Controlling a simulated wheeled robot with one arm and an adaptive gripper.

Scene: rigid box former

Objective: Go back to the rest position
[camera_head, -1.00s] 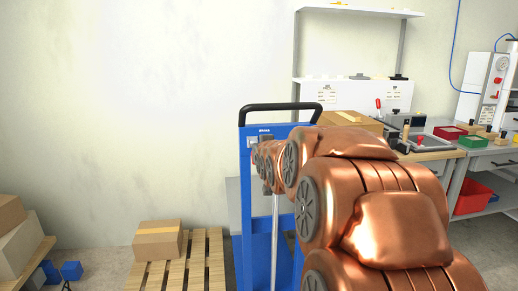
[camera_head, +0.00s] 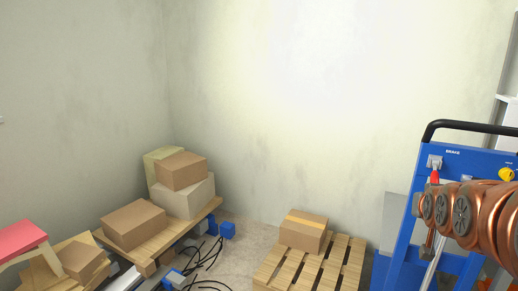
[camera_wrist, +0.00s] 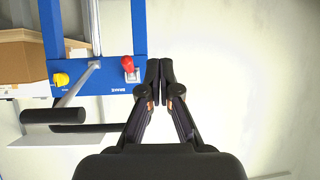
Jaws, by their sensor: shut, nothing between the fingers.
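My gripper (camera_wrist: 160,72) is in the wrist view, with its two dark fingers together and nothing between them. The fingertips are beside the blue frame (camera_wrist: 70,84), in front of a pale wall; I cannot tell how far apart they are. The frame has a red knob (camera_wrist: 128,64), a yellow knob (camera_wrist: 61,79) and a black handle bar (camera_wrist: 54,115). In the head view my copper arm reaches in from the right edge, in front of the blue frame (camera_head: 406,238). The gripper cannot be made out there.
A taped carton (camera_head: 303,232) stands on a wooden pallet (camera_head: 345,262) left of the frame. Several boxes, including a brown one (camera_head: 134,224), sit on another pallet at the left. Black cables (camera_head: 205,262) and a blue block (camera_head: 228,230) lie on the floor between.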

